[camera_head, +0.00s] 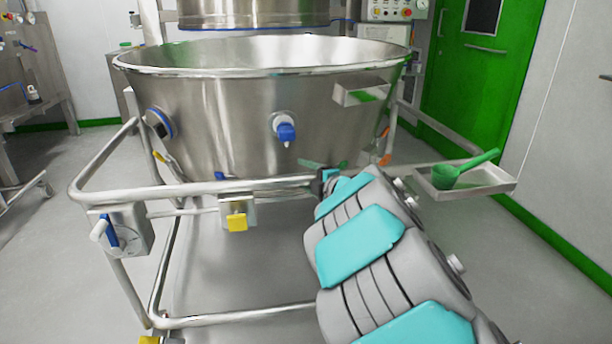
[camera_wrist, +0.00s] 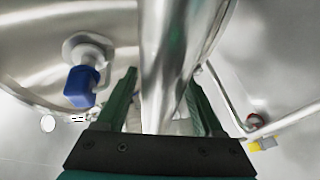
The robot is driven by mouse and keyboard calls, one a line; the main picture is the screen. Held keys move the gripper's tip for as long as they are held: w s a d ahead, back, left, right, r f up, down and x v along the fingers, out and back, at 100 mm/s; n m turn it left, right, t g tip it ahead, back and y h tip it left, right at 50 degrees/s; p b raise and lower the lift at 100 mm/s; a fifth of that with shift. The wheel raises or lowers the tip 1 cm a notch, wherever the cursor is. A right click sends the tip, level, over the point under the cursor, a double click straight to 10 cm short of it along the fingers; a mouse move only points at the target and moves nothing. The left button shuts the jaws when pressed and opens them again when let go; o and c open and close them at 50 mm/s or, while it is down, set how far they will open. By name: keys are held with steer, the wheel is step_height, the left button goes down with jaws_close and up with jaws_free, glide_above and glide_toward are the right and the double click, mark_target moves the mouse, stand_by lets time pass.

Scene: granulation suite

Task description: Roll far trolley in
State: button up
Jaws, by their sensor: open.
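The trolley is a steel tube frame (camera_head: 105,194) carrying a large open steel bowl (camera_head: 235,115). It stands in front of me in the head view, below a steel cylinder (camera_head: 255,12). My gripper (camera_wrist: 162,85) is open, with its two dark green fingers on either side of a steel tube (camera_wrist: 168,60) of the trolley in the wrist view. I cannot tell whether the fingers touch the tube. In the head view my arm reaches to the front rail, and the fingers are mostly hidden. A blue-tipped valve (camera_head: 286,130) on the bowl also shows in the wrist view (camera_wrist: 82,85).
A small tray (camera_head: 490,187) with a green scoop (camera_head: 462,170) juts from the trolley's right side. A green door (camera_head: 478,75) and a white wall are at right. Steel equipment (camera_head: 30,75) stands at left. Grey floor is clear at front left.

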jaws_close()
stand_by(0.5)
stand_by(0.8)
